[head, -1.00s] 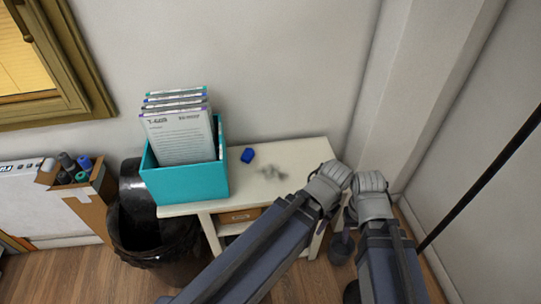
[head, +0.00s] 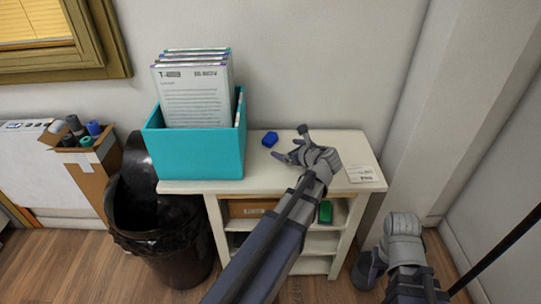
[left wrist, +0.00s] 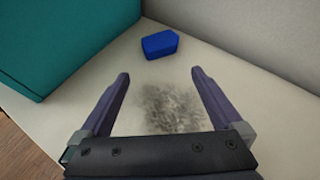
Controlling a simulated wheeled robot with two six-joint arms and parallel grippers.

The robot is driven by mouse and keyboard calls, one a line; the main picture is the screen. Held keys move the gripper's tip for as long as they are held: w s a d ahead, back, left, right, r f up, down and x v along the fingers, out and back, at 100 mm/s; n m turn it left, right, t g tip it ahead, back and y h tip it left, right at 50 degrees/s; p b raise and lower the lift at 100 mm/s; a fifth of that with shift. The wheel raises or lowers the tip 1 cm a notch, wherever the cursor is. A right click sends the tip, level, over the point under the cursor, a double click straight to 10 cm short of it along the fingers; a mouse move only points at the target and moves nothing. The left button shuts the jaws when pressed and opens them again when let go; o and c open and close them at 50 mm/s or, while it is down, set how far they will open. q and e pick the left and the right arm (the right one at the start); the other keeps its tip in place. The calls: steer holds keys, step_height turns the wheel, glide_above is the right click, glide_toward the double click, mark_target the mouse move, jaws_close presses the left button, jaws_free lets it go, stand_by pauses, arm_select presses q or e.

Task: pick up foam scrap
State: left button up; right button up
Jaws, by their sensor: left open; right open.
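A small blue block (head: 269,139) lies on the white cabinet top (head: 345,148), right of the teal box; it also shows in the left wrist view (left wrist: 159,44). It may be the foam scrap, but I cannot tell. A flat grey smudge (left wrist: 172,108) lies nearer, between the finger lines in the left wrist view. My left gripper (head: 290,144) is open and empty above the cabinet top, just right of the blue block, which lies beyond its fingertips. My right gripper (head: 366,266) is low beside the cabinet's right side, away from the block.
The teal box (head: 195,152) with upright documents stands at the cabinet top's left. A black bin (head: 160,240) stands left of the cabinet, beside a carton of rolls (head: 90,175). A small card (head: 361,174) lies at the top's right end. A green item (head: 326,211) is on a shelf below.

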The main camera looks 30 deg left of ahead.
mark_target(272, 139)
arm_select(q)
steer(key=shift+w+a+f+m+b, duration=0.15)
steer(key=shift+w+a+f+m, duration=0.05)
steer(key=shift+a+m, duration=0.15)
steer(key=shift+w+a+f+m+b, duration=0.15)
steer(key=shift+w+a+m, duration=0.1)
steer(key=shift+a, duration=0.1)
steer(key=shift+w+a+r+m+y, duration=0.15)
steer(key=shift+a+r+m+y, duration=0.1)
steer(key=shift+a+m+y, duration=0.2)
steer(key=shift+b+x, duration=1.6)
steer(key=shift+x, duration=2.3)
steer(key=shift+w+d, duration=0.1)
arm_select(e)
step_height(272, 139, down, 5)
steer(key=shift+r, duration=0.15)
arm_select(q)
steer(key=c, duration=1.1)
steer(key=shift+r, duration=0.15)
arm_select(e)
steer(key=shift+r, duration=0.1)
arm_select(q)
step_height(272, 139, up, 10)
steer(key=p, duration=1)
arm_select(e)
step_height(272, 139, up, 10)
